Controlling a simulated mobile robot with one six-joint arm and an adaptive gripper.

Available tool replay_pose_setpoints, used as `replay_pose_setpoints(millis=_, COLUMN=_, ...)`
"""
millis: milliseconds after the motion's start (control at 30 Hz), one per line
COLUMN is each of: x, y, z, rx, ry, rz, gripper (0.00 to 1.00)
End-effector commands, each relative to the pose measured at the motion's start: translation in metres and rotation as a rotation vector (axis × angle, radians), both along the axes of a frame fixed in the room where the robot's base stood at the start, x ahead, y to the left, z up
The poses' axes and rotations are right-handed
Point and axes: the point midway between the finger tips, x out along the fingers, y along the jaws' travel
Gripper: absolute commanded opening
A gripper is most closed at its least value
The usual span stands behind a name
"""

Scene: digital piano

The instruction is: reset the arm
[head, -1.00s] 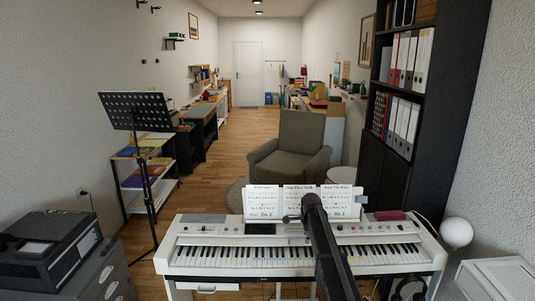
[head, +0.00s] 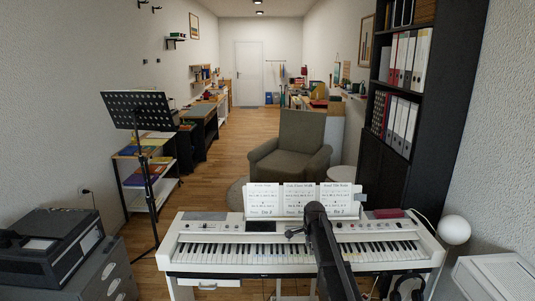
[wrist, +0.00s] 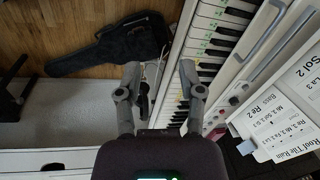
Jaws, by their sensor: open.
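My gripper (wrist: 160,76) is open and empty in the wrist view. Its two grey fingers are spread apart, over the edge of the piano's keys as seen from that camera. In the head view my dark arm reaches up from the bottom over the right half of the white digital piano (head: 240,254). The arm's end is above the piano's panel, in front of the music sheets (head: 265,200); the fingers are too small to judge there. The piano keys also show at an angle in the wrist view (wrist: 212,42).
A black music stand (head: 137,112) and a printer (head: 50,248) are at left. A grey armchair (head: 290,150) stands behind the piano. A dark bookshelf (head: 440,120) and a white lamp globe (head: 454,230) are at right. A black instrument case (wrist: 105,48) lies on the floor.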

Motion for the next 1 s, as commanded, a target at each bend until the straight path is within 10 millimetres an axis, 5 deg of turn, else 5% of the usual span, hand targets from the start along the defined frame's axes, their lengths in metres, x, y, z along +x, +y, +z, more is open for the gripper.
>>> replay_pose_setpoints(millis=800, x=-0.284, y=-0.003, z=0.001, rx=-0.102, ry=0.121, rz=1.052, gripper=0.5)
replay_pose_setpoints(millis=1000, x=-0.327, y=-0.004, z=0.001, rx=-0.107, ry=0.137, rz=1.245, gripper=0.5)
